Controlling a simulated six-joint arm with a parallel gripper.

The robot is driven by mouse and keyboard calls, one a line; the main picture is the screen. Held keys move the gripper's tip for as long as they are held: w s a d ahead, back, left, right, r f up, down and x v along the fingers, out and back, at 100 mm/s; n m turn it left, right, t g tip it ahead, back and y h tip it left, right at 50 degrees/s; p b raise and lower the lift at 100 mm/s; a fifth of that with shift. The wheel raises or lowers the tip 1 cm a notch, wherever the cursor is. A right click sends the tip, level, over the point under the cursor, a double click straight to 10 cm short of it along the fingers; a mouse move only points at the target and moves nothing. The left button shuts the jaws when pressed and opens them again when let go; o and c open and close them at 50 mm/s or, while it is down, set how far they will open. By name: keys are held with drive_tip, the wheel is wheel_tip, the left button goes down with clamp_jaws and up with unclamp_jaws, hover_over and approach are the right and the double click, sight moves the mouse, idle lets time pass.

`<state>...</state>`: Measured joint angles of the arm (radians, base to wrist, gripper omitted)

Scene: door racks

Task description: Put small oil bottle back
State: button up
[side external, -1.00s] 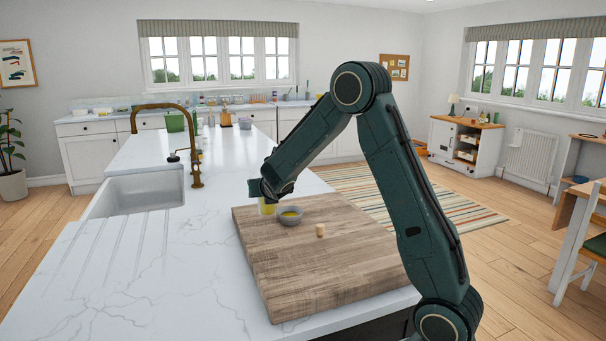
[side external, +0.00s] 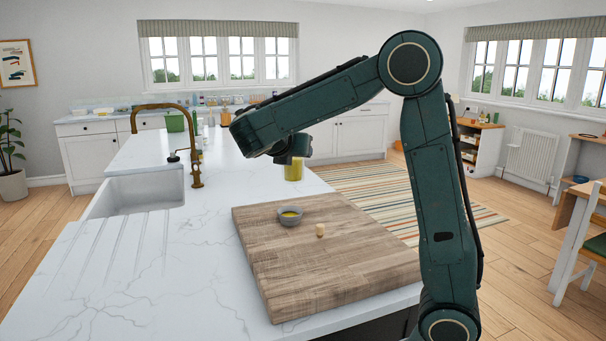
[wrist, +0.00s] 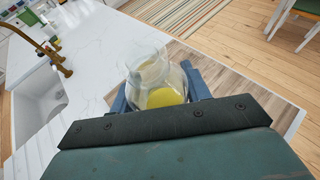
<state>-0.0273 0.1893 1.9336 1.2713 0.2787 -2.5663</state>
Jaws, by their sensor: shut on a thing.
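A small glass oil bottle (wrist: 160,92) with yellow oil in it shows in the wrist view, between the two fingers of my gripper (wrist: 158,97). My gripper is shut on it. In the side view the bottle (side external: 293,171) hangs below my gripper (side external: 293,158), above the far end of the counter. My wrist hides its upper part there. A small grey bowl (side external: 290,216) with yellow oil stands on the wooden board (side external: 335,265). A cork-coloured stopper (side external: 320,230) stands on the board beside the bowl.
The white marble counter (side external: 150,260) is clear to the left of the board. A sink (side external: 135,192) and a tall brass tap (side external: 194,150) are at the left. A green container (side external: 174,122) and several bottles stand at the counter's far end.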

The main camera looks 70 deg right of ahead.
drive_tip(key=shift+s+a+r+m+g, duration=0.85)
drive_tip(key=shift+s+a+r, duration=0.2)
drive_tip(key=shift+s, duration=0.7)
wheel_tip(320, 180, down, 16)
drive_tip(key=shift+f, duration=0.2)
drive_tip(key=shift+f, duration=1.9)
drive_tip(key=shift+f, duration=0.1)
drive_tip(key=o, duration=1.2)
drive_tip(key=v, duration=1.2)
